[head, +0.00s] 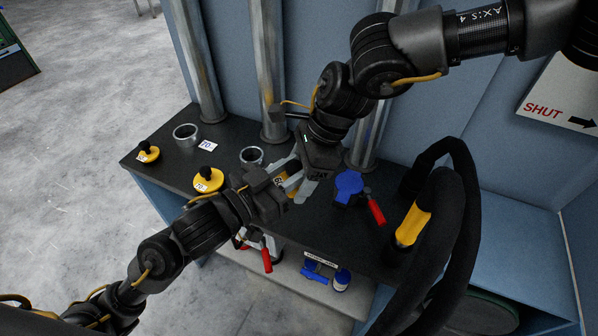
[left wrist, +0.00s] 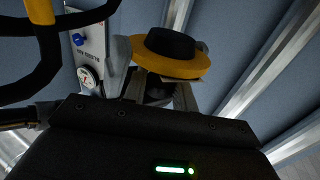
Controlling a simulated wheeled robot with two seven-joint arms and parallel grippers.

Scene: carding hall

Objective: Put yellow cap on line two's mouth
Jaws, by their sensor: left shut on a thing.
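My left gripper (head: 284,177) is shut on a yellow cap (head: 291,183), above the dark bench top. In the left wrist view the cap (left wrist: 165,66) shows as a yellow disc with a black middle, between the jaws (left wrist: 160,92). My right gripper (head: 305,190) is close beside it, pointing down; its jaws overlap the left hand and their opening is unclear. An open metal ring mouth (head: 251,156) stands at the foot of the middle pipe, just left of the grippers, its number not visible. Another ring mouth (head: 186,134) stands farther left beside a white number tag (head: 208,145).
A blue fitting (head: 348,185) with a red handle (head: 376,212) stands right. A black hose loop with yellow sleeve (head: 413,225) rises in front right.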

